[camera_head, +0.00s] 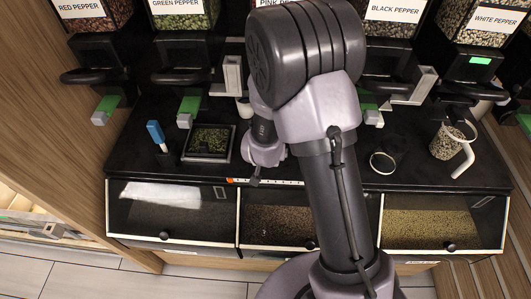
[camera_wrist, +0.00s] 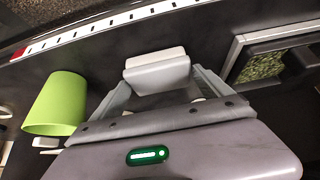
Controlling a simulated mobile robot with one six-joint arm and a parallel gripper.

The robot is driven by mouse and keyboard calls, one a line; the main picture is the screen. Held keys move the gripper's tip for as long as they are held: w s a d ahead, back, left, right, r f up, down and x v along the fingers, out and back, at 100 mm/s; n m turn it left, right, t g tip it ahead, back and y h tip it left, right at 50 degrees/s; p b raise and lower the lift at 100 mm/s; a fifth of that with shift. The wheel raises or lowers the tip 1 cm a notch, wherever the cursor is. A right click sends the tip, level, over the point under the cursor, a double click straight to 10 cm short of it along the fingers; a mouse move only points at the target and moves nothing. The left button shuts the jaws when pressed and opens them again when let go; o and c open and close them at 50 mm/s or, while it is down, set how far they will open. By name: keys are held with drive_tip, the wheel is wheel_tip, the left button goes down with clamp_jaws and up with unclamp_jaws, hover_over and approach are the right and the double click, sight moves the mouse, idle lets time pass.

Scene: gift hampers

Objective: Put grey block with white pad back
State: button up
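The grey block with white pad (camera_wrist: 157,70) shows in the wrist view as a pale block with a whiter upper face. It sits between the fingertips of my gripper (camera_wrist: 160,82), which reach its left and right ends. My gripper looks shut on it, above the black counter. In the head view my arm hides the block and the fingers.
A green cup (camera_wrist: 57,104) lies left of my gripper. A black tray of green pepper (camera_head: 209,141) and a blue-handled tool (camera_head: 157,134) stand left of my arm. A glass jar (camera_head: 447,143) and pepper dispensers (camera_head: 181,52) are around. A marked strip (camera_wrist: 125,20) runs along the counter edge.

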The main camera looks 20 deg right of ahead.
drive_tip(key=shift+o, duration=0.6)
drive_tip(key=shift+r, duration=0.1)
drive_tip(key=p+v, duration=0.5)
drive_tip(key=v, duration=0.7)
drive_tip(key=shift+p, duration=0.4)
